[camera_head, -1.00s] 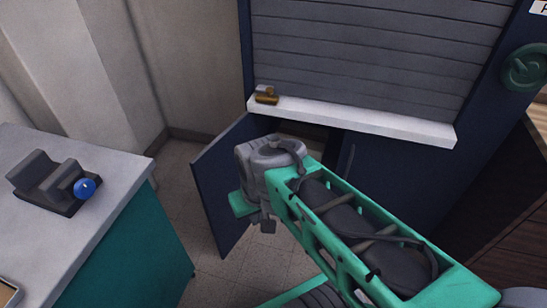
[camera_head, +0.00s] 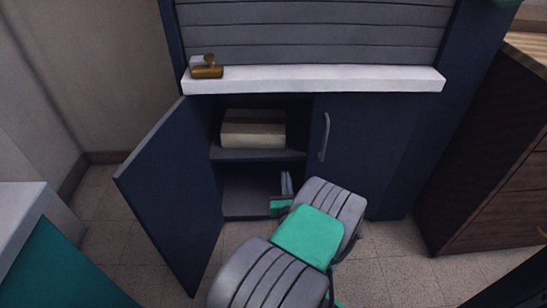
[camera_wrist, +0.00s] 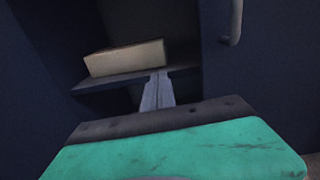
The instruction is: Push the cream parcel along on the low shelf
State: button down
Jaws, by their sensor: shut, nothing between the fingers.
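The cream parcel (camera_head: 253,128) is a box lying on the shelf (camera_head: 262,155) inside the dark blue cabinet. It also shows in the wrist view (camera_wrist: 125,58), on the left part of the shelf (camera_wrist: 100,84). My gripper (camera_head: 286,180) is shut and empty in front of the cabinet opening, lower than the shelf in the head view. In the wrist view the fingers (camera_wrist: 158,88) point toward the shelf's front edge, to the right of the parcel. They overlap the edge in the picture; I see no contact with the parcel.
The left cabinet door (camera_head: 172,195) stands open; the right door (camera_head: 362,160), with a handle (camera_head: 325,137), is shut. A white ledge (camera_head: 320,80) above holds a brass object (camera_head: 207,68). A wooden drawer unit (camera_head: 485,150) stands right, a teal-sided counter (camera_head: 50,265) lower left.

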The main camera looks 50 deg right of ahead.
jog(key=m, duration=0.1)
jog(key=p, duration=0.3)
send_near(284, 144)
jog(key=x, duration=0.6)
jog(key=shift+w+d, duration=0.25)
jog(key=shift+w, duration=0.1)
jog(key=shift+d+r, duration=0.1)
